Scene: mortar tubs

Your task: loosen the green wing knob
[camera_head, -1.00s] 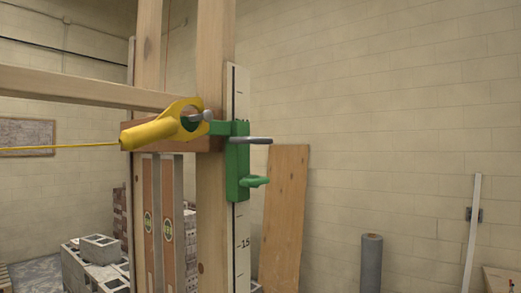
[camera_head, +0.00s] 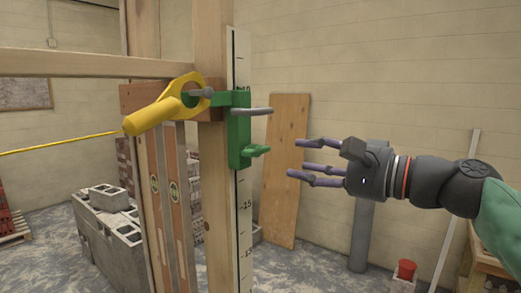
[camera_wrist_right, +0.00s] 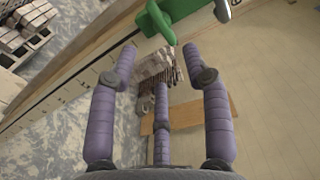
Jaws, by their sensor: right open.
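The green wing knob (camera_head: 256,151) sticks out to the right from the lower part of a green clamp body (camera_head: 238,128) on a white marked staff (camera_head: 243,215). In the right wrist view the green wing knob (camera_wrist_right: 160,22) shows at the top, beyond the fingertips. My right gripper (camera_head: 306,160) is open and empty to the right of the knob, its purple fingers pointing left at it with a gap between. The right gripper's spread fingers also fill the wrist view (camera_wrist_right: 160,65). My left gripper is not in view.
A grey rod (camera_head: 252,111) juts right from the clamp above the knob. A yellow hook-shaped piece (camera_head: 155,115) with a taut line is on the left. Concrete blocks (camera_head: 115,235) are stacked lower left.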

